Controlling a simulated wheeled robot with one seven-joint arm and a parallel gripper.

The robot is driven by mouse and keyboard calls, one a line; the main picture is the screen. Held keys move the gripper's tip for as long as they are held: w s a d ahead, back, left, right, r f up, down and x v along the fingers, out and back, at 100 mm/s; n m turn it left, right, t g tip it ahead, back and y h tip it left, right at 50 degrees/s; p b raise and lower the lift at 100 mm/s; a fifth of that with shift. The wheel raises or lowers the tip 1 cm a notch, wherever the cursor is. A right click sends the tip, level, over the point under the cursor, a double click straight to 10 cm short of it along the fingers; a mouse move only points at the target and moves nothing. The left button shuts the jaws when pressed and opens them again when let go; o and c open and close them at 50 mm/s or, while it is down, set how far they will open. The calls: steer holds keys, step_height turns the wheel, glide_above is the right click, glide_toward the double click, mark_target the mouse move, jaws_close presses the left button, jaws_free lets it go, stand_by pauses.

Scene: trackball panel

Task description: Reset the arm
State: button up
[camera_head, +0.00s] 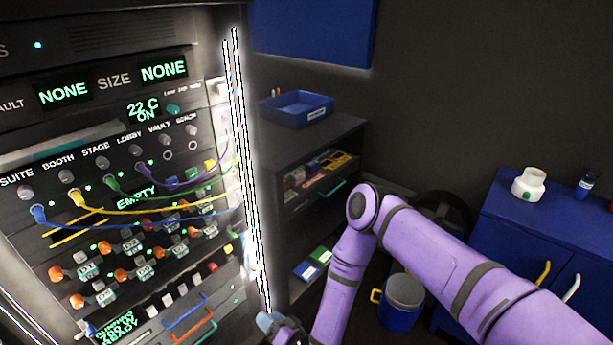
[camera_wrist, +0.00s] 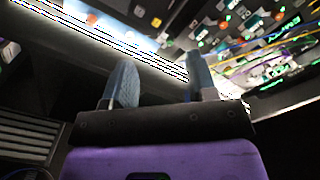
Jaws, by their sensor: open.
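My purple arm (camera_head: 465,265) reaches in from the lower right and bends at its elbow down toward the foot of the rack panel. My gripper (camera_wrist: 160,85) shows in the wrist view with its two blue-grey fingers spread apart and nothing between them. In the head view only a bit of a bluish finger (camera_head: 268,321) shows at the bottom edge, near the rack's lower right corner. The rack panel (camera_head: 120,215) stands at the left, with patch cables, knobs and lit displays. It also shows tilted across the top right of the wrist view (camera_wrist: 255,50).
Right of the rack is a dark shelf unit (camera_head: 345,135) with a blue tray (camera_head: 297,108) on top. A blue cabinet (camera_head: 535,230) holds a white jar (camera_head: 528,184). A blue bucket (camera_head: 404,300) stands on the floor beside my arm. Bright vertical strips (camera_head: 243,150) edge the rack.

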steer(key=w+d+r+n+g+h, duration=0.1)
steer(key=w+d+r+n, duration=0.1)
steer(key=w+r, duration=0.6)
steer(key=w+d+r+n+g+h, duration=0.2)
steer(key=w+r+n, duration=0.1)
steer(key=w+r, duration=0.55)
steer(key=d+r+h, duration=0.3)
steer(key=d+r, duration=0.5)
steer(key=r, duration=0.4)
steer(key=d+r+h, duration=0.3)
steer(key=d+r, duration=0.5)
steer(key=r, duration=0.3)
steer(key=s+d+r+m+g+h, duration=0.1)
steer(key=s+d+r+m+h, duration=0.25)
steer(key=s+d+r, duration=1.15)
steer(key=s+d+r+m+g, duration=0.1)
steer(key=s+d+r, duration=0.2)
steer(key=s, duration=0.7)
steer(key=s+d+r+m+g+h, duration=0.1)
steer(key=s+d+r, duration=0.2)
steer(key=s, duration=0.7)
steer(key=shift+s+g, duration=0.15)
steer(key=shift+g, duration=0.15)
